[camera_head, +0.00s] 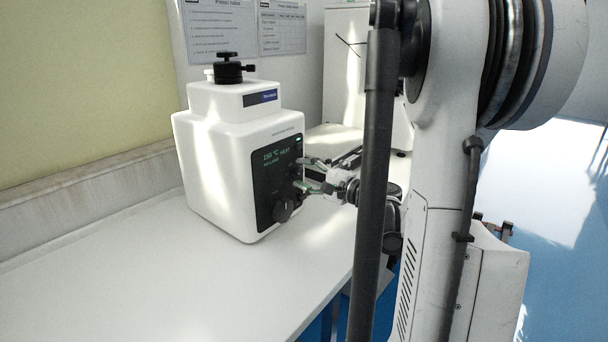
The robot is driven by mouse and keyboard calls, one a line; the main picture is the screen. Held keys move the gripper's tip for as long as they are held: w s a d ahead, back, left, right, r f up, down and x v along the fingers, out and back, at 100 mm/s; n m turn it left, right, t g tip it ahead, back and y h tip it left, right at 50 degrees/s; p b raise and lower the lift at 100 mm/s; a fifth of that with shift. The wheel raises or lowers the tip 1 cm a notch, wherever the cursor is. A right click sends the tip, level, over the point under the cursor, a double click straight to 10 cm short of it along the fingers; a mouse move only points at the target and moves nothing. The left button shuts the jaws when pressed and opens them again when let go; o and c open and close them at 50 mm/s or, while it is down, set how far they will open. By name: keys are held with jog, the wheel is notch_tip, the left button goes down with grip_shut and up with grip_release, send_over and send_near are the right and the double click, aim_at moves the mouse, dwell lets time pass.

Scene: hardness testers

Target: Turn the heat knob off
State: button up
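A white bench-top device (215,150) stands on the table with a dark front panel (268,190). Its display (276,155) shows green text that looks like "150 °C HEAT", with a smaller line below. A large dark knob (284,210) sits low on the panel. A smaller dark knob (296,173) appears higher at the panel's right edge, partly hidden. My gripper (304,174) is at this right edge, beside the smaller knob and above the large one. Its two fingers are spread apart, one above the other; I cannot tell whether they touch the knob.
The white table (130,270) is bare in front and to the left of the device. A black fitting (228,70) stands on the device's top. Another pale machine (345,75) stands behind. Printed sheets (220,30) hang on the wall. My arm hides much of the right side.

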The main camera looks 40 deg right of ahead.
jog(key=s+d, duration=0.1)
jog(key=s, duration=1.1)
jog(key=shift+d, duration=0.4)
jog(key=shift+w+a, duration=0.1)
jog(key=shift+w, duration=0.05)
jog(key=w+a+n+g+y+p, duration=0.1)
jog(key=w+a+n+g, duration=0.35)
jog(key=a, duration=0.75)
jog(key=w+a+n+g+y+p, duration=0.2)
jog(key=w+a+n+g, duration=0.25)
jog(key=a, duration=0.75)
jog(key=s+a+r+n+h+p, duration=0.2)
jog(key=s+a+n, duration=0.3)
jog(key=s, duration=0.3)
jog(key=s+a+r+n+g+h+p, duration=0.1)
jog(key=s+a+r+n+h+p, duration=0.1)
jog(key=s+a, duration=0.5)
jog(key=s+n+h+p, duration=0.1)
jog(key=n+p, duration=0.1)
jog(key=n, duration=0.1)
jog(key=shift+s+a+r+g+h+p, duration=0.15)
jog(key=shift+a+g+h+p, duration=0.1)
jog(key=shift+g+h+p, duration=0.05)
jog(key=shift+c, duration=0.4)
